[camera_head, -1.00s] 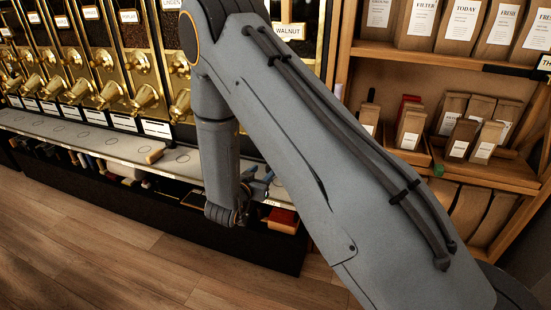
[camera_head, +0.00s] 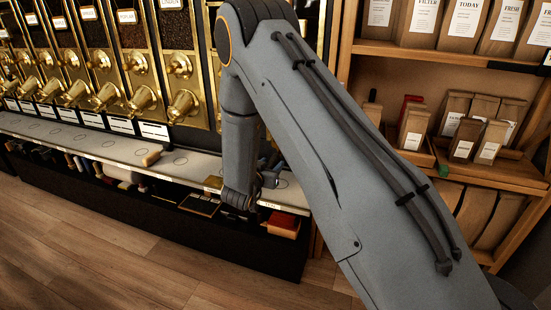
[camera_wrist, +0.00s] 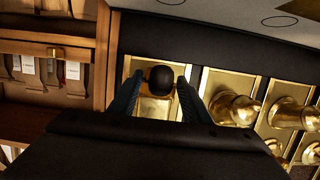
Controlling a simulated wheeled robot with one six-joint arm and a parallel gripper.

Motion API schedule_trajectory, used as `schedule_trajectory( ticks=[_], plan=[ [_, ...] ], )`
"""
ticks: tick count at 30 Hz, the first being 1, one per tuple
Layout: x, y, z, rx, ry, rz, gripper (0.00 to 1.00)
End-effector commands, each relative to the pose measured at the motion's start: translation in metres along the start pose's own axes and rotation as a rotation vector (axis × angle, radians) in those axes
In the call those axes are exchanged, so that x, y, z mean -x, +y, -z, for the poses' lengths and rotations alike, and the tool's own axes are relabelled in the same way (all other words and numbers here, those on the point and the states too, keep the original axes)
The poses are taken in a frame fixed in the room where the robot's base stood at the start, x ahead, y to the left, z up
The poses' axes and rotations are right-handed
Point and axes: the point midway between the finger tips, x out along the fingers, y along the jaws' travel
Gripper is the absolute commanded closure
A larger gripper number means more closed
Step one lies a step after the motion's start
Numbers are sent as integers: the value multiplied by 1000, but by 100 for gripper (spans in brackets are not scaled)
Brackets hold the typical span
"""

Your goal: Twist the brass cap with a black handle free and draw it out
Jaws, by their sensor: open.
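The round black handle (camera_wrist: 161,79) shows in the wrist view between the two blue-grey fingers of my gripper (camera_wrist: 158,88). The fingers are open, with a gap visible on each side of the handle. Brass (camera_wrist: 154,106) shows just below the handle, on a brass plate; how much of it is the cap I cannot tell. In the head view my arm hides the cap, and only a small part of my gripper shows beside the wrist, above the counter edge.
Several brass spouts (camera_wrist: 233,107) stick out close to the right of my gripper in the wrist view. The counter (camera_head: 90,146) runs below the bins and holds a small wooden-backed item (camera_head: 152,158). Wooden shelves with paper bags (camera_head: 415,125) stand at right.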

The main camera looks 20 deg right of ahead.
Motion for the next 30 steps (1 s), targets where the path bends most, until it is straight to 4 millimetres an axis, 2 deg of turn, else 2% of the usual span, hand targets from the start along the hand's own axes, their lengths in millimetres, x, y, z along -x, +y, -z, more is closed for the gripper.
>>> schedule_trajectory(
  ticks=[4, 9, 12, 17, 30],
  plan=[
    [0, 0, 0, 0, 0, 0, 58],
    [0, 0, 0, 0, 0, 0, 87],
    [0, 0, 0, 0, 0, 1, 100],
    [0, 2, 1, 3, 1, 9, 100],
    [-2, 22, 4, 37, 2, 143, 100]
  ],
)
